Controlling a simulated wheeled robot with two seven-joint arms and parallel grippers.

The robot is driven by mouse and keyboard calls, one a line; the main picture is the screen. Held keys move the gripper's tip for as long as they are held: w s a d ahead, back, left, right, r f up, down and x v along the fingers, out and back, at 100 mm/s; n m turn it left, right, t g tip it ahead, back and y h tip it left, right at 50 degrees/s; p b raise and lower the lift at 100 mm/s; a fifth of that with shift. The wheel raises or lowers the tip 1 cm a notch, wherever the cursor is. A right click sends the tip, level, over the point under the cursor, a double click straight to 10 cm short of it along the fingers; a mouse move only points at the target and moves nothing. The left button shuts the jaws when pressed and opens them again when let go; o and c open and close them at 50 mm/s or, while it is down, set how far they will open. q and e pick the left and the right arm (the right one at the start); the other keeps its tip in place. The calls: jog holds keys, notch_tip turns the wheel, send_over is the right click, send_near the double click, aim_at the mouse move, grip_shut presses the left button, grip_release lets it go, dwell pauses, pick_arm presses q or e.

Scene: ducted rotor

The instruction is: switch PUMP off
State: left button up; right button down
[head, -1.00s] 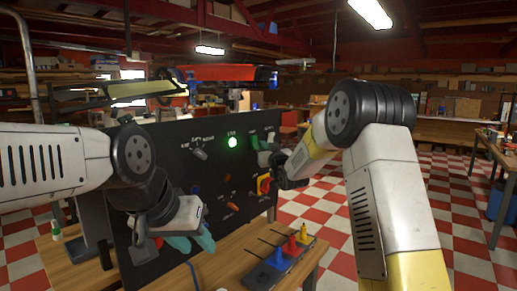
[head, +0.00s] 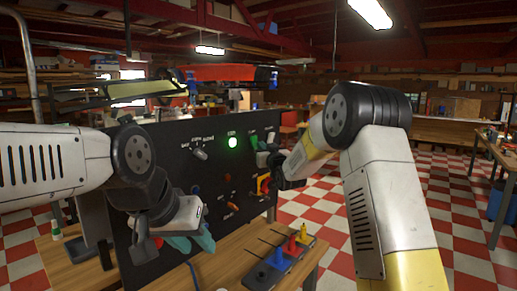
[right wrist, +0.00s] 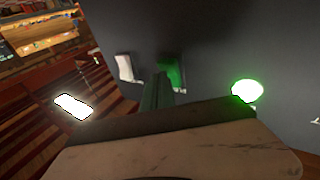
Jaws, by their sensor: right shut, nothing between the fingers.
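A black upright control panel (head: 160,165) stands on the wooden bench in the head view. I cannot read which of its controls is marked PUMP. My right gripper (head: 262,157) is shut and empty at the panel's upper right. In the right wrist view its dark green fingers (right wrist: 157,92) point at the panel, close to a white switch-like part (right wrist: 126,68) and a green part (right wrist: 172,74). I cannot tell whether they touch. My left gripper (head: 190,243) has teal fingers and hangs low before the panel; its opening is unclear.
A green lamp glows on the panel (head: 233,142), left of my right gripper. A selector knob (head: 200,153) is further left. A red-and-yellow switch (head: 263,184) is below my right gripper.

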jog(key=shift+w+a+f, duration=0.2)
jog(key=shift+w+a, duration=0.05)
jog(key=shift+a, duration=0.1)
dwell(0.5)
jog(key=shift+d, duration=0.1)
jog(key=shift+s+d+r, duration=0.35)
jog(key=shift+s+d, duration=0.15)
jog(key=shift+d, duration=0.05)
dwell(0.3)
jog(key=shift+s+d+r, duration=0.35)
jog(key=shift+s+d, duration=0.1)
jog(key=shift+d, duration=0.15)
jog(key=shift+s+d+r, duration=0.35)
jog(key=shift+s+d, duration=0.1)
jog(key=shift+d, duration=0.2)
jog(key=shift+s+d+r, duration=0.35)
jog(key=shift+s+d, duration=0.1)
jog(key=shift+d, duration=0.15)
